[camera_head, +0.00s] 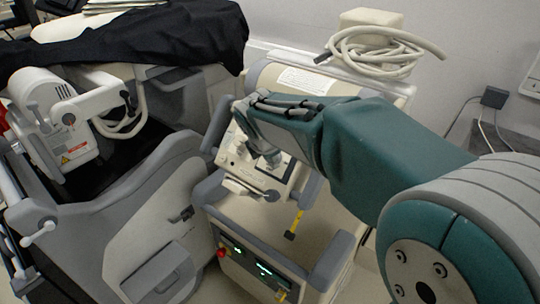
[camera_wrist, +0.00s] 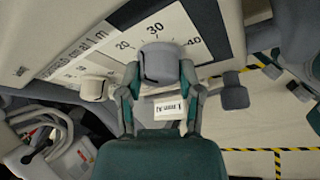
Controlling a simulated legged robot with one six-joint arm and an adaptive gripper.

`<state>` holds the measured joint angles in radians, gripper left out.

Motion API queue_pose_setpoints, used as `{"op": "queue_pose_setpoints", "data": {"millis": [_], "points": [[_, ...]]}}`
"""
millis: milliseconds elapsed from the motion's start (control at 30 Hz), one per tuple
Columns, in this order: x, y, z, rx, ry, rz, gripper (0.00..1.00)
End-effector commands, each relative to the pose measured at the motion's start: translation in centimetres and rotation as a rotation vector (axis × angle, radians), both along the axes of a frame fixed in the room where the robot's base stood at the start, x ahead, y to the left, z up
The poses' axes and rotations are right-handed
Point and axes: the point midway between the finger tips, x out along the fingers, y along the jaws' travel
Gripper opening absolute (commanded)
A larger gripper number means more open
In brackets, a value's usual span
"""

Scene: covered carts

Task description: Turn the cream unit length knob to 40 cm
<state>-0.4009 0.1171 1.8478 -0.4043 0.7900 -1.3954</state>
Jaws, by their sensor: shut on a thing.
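The cream unit (camera_head: 330,235) stands in the middle of the head view, its control panel facing up toward me. In the wrist view, the grey length knob (camera_wrist: 159,58) sits on a white dial plate (camera_wrist: 115,42) with printed numbers 20, 30 and 40. The 30 is just above the knob and the 40 is to its right. My gripper (camera_wrist: 160,78) is shut on the knob, one finger on each side. In the head view, my gripper (camera_head: 270,155) is down at the panel and hides the knob. I cannot clearly read the knob's pointer.
A cream knob (camera_wrist: 95,88) is left of my gripper and a grey block (camera_wrist: 233,92) is right of it. A cart under black cloth (camera_head: 150,45) stands close on the left.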

Motion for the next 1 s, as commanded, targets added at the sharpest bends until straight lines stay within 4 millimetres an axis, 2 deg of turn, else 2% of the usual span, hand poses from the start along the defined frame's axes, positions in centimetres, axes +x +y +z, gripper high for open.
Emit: {"op": "queue_pose_setpoints", "data": {"millis": [400,1000], "points": [[-0.18,-0.03,-0.38,0.222,-0.17,-0.257,0.0],[-0.26,-0.01,-0.49,0.476,-0.37,-0.554,0.0]]}}
